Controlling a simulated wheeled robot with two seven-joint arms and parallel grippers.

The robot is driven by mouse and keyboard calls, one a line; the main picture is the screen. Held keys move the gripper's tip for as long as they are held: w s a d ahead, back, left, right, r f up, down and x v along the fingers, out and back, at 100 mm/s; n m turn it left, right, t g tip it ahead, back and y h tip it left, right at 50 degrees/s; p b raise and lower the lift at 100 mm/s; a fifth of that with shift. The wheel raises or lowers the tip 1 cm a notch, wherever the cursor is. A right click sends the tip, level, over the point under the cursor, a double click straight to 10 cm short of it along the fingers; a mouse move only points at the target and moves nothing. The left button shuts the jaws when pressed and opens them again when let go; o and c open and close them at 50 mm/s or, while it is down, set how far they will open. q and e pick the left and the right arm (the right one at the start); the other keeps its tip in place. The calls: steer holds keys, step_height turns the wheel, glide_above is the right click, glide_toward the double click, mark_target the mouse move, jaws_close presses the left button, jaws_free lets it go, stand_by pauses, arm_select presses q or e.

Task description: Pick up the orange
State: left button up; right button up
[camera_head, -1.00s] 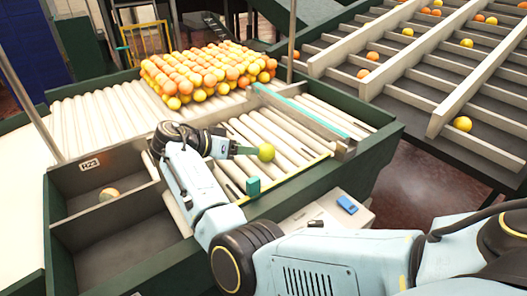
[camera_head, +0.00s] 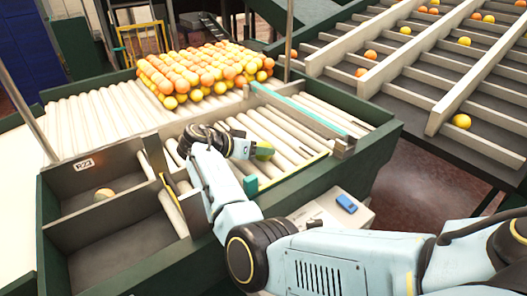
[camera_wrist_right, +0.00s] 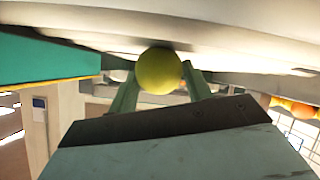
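A yellow-green orange (camera_head: 264,150) rests on the white rollers near the front of the sorting table, and it also shows in the right wrist view (camera_wrist_right: 158,70). My right gripper (camera_head: 256,168) reaches in over the rollers. In the right wrist view its two green fingers (camera_wrist_right: 160,82) stand on either side of the orange, which sits near their tips. The fingers look spread, with no clear grip on the fruit. In the head view the gripper partly covers the orange. My left gripper is not in view.
A big pile of oranges (camera_head: 200,72) lies at the back of the rollers. Divider walls and a teal rail (camera_head: 310,112) border the rollers. Sloped lanes (camera_head: 440,100) with scattered oranges stand at the right.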

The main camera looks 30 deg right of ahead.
steer(key=shift+c, duration=1)
steer(key=shift+r, duration=0.1)
